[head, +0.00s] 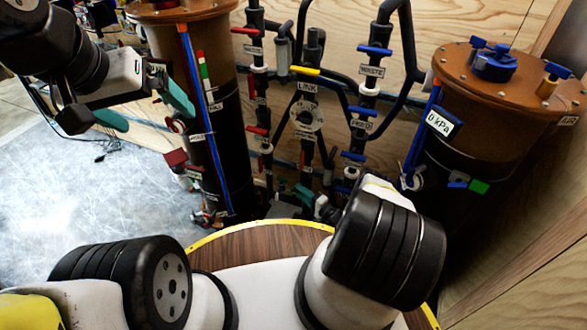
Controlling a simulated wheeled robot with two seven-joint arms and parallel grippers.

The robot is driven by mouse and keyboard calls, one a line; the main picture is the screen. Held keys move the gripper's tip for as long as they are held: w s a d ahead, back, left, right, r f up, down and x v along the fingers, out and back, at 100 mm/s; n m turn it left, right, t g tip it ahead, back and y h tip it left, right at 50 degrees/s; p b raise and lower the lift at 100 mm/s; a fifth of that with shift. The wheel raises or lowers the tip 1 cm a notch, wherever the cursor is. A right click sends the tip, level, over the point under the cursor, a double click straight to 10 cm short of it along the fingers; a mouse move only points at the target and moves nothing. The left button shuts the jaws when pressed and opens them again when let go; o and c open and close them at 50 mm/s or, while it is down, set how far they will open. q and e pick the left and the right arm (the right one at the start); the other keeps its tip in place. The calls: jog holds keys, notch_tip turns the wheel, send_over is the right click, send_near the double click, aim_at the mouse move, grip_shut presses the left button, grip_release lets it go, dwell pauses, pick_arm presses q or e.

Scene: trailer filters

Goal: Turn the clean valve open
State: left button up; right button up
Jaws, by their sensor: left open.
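I cannot tell for sure which handle is the clean valve, since most labels are too small to read. On the pipework are a red handle (245,31) at upper left, a yellow handle (305,70) above the LINK label, and blue handles on the right pipe, the top one (374,50) above a WASTE label. A lower blue handle (363,110) has a small label beneath it. My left gripper (143,108) is open and empty, its teal pads apart, left of the left brown tank. My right gripper (312,200) is low by the pipes, partly hidden by my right arm; its jaws are unclear.
The left tank (222,130) has a blue tube and red-green gauge strip. The right tank (500,85) has blue knobs on its lid and a 0 kPa display (442,122). A plywood wall stands behind the pipes. The grey floor (70,190) at left is mostly clear.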

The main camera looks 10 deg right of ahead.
jog(key=shift+w+a, duration=0.1)
jog(key=shift+a, duration=0.05)
grip_shut()
